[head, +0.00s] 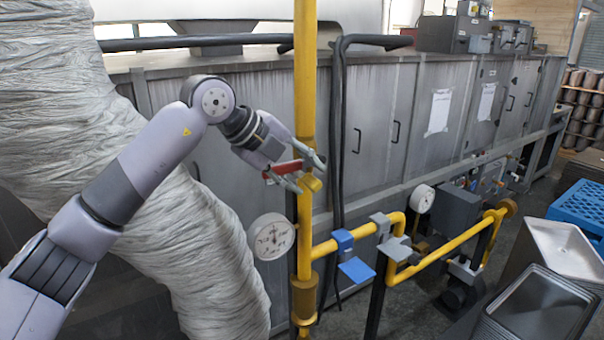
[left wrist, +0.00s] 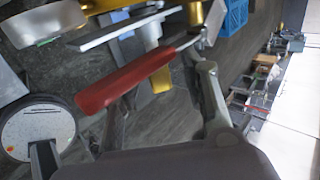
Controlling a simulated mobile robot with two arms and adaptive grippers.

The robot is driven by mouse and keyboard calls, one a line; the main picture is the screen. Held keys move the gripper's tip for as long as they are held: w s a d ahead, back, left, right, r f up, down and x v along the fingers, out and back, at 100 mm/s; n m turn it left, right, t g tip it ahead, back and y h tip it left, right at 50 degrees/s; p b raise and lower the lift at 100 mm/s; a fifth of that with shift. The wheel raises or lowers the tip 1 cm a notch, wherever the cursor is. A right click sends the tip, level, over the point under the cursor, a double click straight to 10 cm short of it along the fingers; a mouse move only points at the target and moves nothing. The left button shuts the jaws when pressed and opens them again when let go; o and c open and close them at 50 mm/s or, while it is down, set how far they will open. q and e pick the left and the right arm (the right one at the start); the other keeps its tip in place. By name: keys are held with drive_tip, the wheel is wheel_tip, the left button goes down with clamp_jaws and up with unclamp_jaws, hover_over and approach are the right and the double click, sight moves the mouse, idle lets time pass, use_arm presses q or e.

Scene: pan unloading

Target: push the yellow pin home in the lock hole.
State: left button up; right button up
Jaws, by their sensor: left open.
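A red lever (head: 284,170) is on the upright yellow pipe (head: 306,95), at the valve; in the left wrist view the red lever (left wrist: 135,80) runs slantwise across the picture, close to the fingers. My left gripper (head: 310,177) is open at the valve, its fingers reaching around the lever area; I cannot tell whether they touch it. A short yellow piece (head: 313,183) shows by the fingertips; I cannot tell whether it is the pin. No lock hole can be made out. My right gripper is in neither view.
A round white gauge (head: 271,237) sits just left of the pipe below the gripper. A blue valve handle (head: 356,269) is on the side pipe to the right. Dark hoses (head: 338,130) hang behind. Metal trays (head: 545,305) and a blue crate (head: 580,210) stand at right.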

use_arm(q)
drive_tip(key=shift+w, duration=0.1)
drive_tip(key=v, duration=1.2)
drive_tip(key=shift+a+f, duration=0.1)
drive_tip(key=shift+a, duration=0.05)
